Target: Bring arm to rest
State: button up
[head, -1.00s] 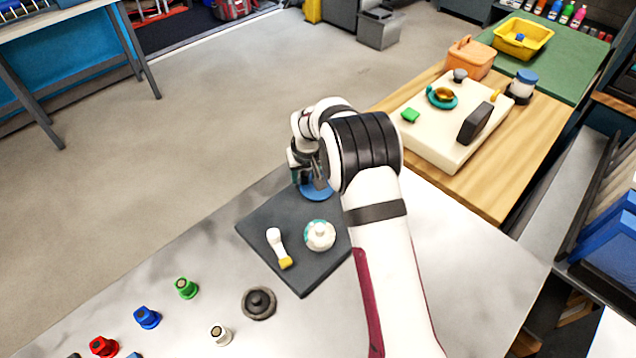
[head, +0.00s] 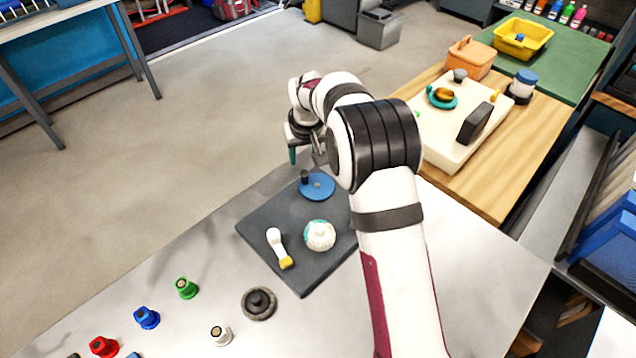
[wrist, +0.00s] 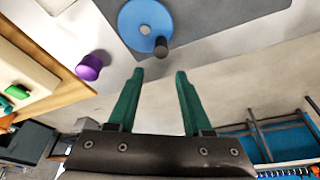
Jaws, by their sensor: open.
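My gripper (head: 306,158) is raised above the far corner of the dark grey mat (head: 268,243), pointing down. In the wrist view its two green fingers (wrist: 160,75) are apart with nothing between them. A blue disc (head: 321,189) with a dark upright knob lies on the mat's far end, below and clear of the gripper. In the wrist view the disc (wrist: 147,17) is ahead of the fingertips, apart from them.
A white-and-yellow brush (head: 276,245) and a white-and-teal round brush (head: 320,235) lie on the mat. Several coloured pegs and a dark round piece (head: 259,303) stand nearer. A purple piece (wrist: 90,66) shows in the wrist view. A cream board (head: 450,140) lies right of my arm.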

jog(key=s+d+r+m, duration=0.1)
jog(key=s+d+r, duration=0.15)
jog(key=s, duration=0.25)
jog(key=s+d+r+m+g, duration=0.1)
jog(key=s+d+r, duration=0.1)
jog(key=s+r, duration=0.25)
jog(key=s+d+r+m, duration=0.2)
jog(key=s+d+r, duration=0.1)
jog(key=s, duration=0.3)
jog(key=s+d+m+g, duration=0.1)
jog(key=s+m, duration=0.1)
jog(key=s, duration=1)
jog(key=s+d+m+g+y, duration=0.1)
jog(key=s+m, duration=0.1)
jog(key=s, duration=1.1)
jog(key=shift+s+d+m, duration=0.15)
jog(key=shift+d+m, duration=0.15)
jog(key=shift+d, duration=0.05)
jog(key=shift+r, duration=0.1)
